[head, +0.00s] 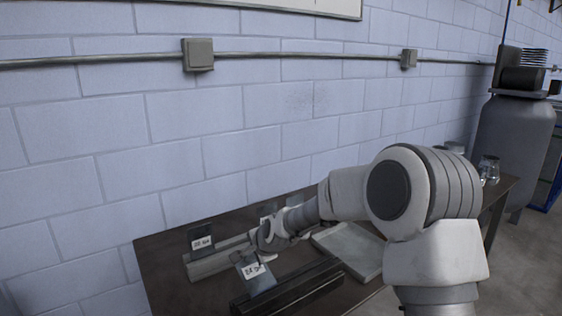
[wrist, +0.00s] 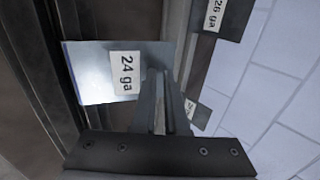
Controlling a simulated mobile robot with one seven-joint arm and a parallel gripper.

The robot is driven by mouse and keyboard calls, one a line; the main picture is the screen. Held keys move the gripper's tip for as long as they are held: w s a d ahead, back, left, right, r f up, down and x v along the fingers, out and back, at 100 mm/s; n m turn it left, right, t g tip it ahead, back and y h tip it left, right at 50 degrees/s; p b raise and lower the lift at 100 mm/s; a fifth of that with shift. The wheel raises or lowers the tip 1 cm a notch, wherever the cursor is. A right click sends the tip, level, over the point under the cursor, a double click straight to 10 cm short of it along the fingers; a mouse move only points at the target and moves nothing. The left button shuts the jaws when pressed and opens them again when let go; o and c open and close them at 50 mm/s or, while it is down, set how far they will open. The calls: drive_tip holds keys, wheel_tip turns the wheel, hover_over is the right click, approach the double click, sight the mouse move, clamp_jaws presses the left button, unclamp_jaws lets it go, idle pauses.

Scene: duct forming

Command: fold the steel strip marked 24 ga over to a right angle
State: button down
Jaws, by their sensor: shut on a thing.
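The steel strip marked 24 ga (wrist: 93,75) is a small bluish-grey plate with a white label. In the head view the strip (head: 262,283) stands up at the left end of the dark slotted bar (head: 305,287) at the table's front, looking tilted. My gripper (wrist: 157,76) is shut on the strip's edge beside the label. In the head view my gripper (head: 258,258) reaches in from the right, at the strip's upper edge. The strip's lower edge, and any bend there, cannot be made out.
Behind is a light grey bar (head: 207,266) with another labelled strip (head: 201,236) at its left end; the wrist view shows one marked 26 ga (wrist: 229,18). A shallow grey tray (head: 352,247) lies right of my gripper. Glass jars (head: 488,169) stand far right. A block wall closes the back.

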sight(252, 263)
drive_tip(key=shift+a+f, duration=0.15)
drive_tip(key=shift+a, duration=0.05)
drive_tip(key=shift+w+f+b, duration=0.45)
drive_tip(key=shift+f+b, duration=0.1)
drive_tip(key=shift+f, duration=0.05)
drive_tip(key=shift+w+f+b, duration=0.35)
drive_tip(key=shift+f+b, duration=0.25)
drive_tip(key=shift+f, duration=0.25)
drive_tip(key=shift+d, duration=0.1)
drive_tip(key=shift+w+f+b, duration=0.1)
drive_tip(key=shift+f+b, duration=0.6)
drive_tip(key=shift+f, duration=0.2)
drive_tip(key=shift+a+f, duration=0.1)
drive_tip(key=shift+a, duration=0.1)
